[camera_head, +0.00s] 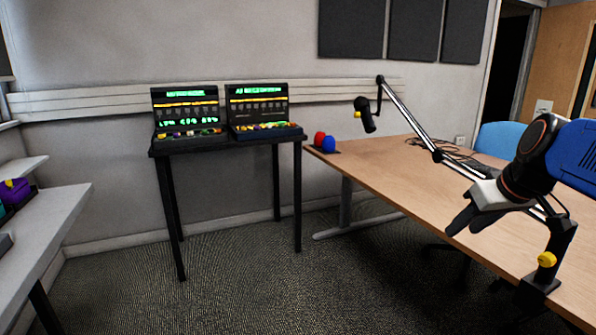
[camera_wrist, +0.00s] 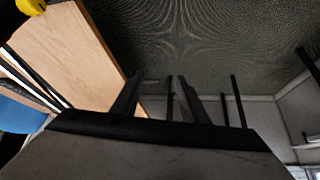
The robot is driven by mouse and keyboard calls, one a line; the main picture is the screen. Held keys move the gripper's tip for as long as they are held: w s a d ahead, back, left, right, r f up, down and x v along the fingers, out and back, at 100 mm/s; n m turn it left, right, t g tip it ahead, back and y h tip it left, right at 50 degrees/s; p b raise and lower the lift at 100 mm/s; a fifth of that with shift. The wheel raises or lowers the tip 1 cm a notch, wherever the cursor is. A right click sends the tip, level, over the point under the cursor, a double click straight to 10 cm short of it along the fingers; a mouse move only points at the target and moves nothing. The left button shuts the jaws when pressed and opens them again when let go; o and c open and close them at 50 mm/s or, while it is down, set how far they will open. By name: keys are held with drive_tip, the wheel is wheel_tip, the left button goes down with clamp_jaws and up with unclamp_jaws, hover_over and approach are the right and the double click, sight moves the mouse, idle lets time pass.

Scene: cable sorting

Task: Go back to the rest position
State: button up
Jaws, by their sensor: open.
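My gripper (camera_head: 462,222) is at the right of the head view, at the end of my blue and black arm, in front of and above the wooden desk. It points down and to the left. In the wrist view its two dark fingers (camera_wrist: 161,88) stand apart with nothing visible between them. The gripper is open and empty. It appears clear of the desk, though its exact height cannot be told.
A black stand (camera_head: 228,145) with two lit panels is at the back. A grey shelf (camera_head: 50,225) is at left. The carpet between is clear.

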drive_tip(key=s+a+f+g, duration=0.1)
drive_tip(key=s+a+f, duration=0.3)
drive_tip(key=s+f, duration=0.3)
drive_tip(key=s+a+f+m, duration=0.1)
drive_tip(key=s+a+f, duration=0.3)
drive_tip(key=s+f, duration=0.4)
drive_tip(key=shift+s+m+g+h, duration=0.3)
drive_tip(key=shift+s+g+h, duration=0.1)
drive_tip(key=shift+s, duration=0.4)
drive_tip(key=shift+d, duration=0.1)
